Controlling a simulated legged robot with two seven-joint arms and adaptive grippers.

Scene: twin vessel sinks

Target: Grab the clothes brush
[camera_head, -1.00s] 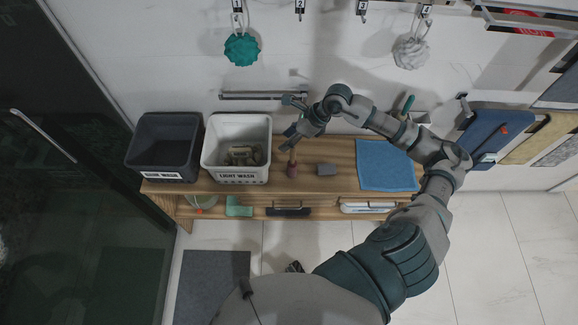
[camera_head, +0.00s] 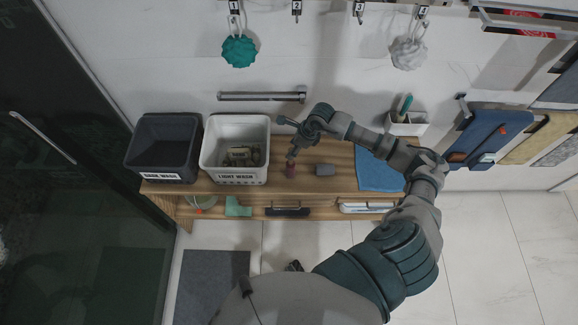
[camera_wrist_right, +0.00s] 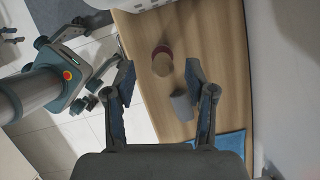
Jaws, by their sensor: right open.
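An upright item with a round tan wooden handle and a dark red base (camera_head: 291,169) stands on the wooden bench. It looks like the clothes brush, though bristles cannot be made out. In the right wrist view this brush (camera_wrist_right: 162,66) shows between and beyond the fingertips, not touched. My right gripper (camera_head: 292,155) is above it, pointing down, and is open and empty. Its two blue-padded fingers (camera_wrist_right: 160,72) are spread wide. Part of my left arm, with its gripper (camera_wrist_right: 78,62), shows at the left of the right wrist view; its jaws are unclear.
A grey cylinder (camera_head: 326,170) lies close right of the brush, near one right-gripper finger. The white light-wash basket (camera_head: 236,177) and a dark basket (camera_head: 163,176) stand left. A blue cloth (camera_head: 378,176) and a white caddy (camera_head: 407,127) are at right.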

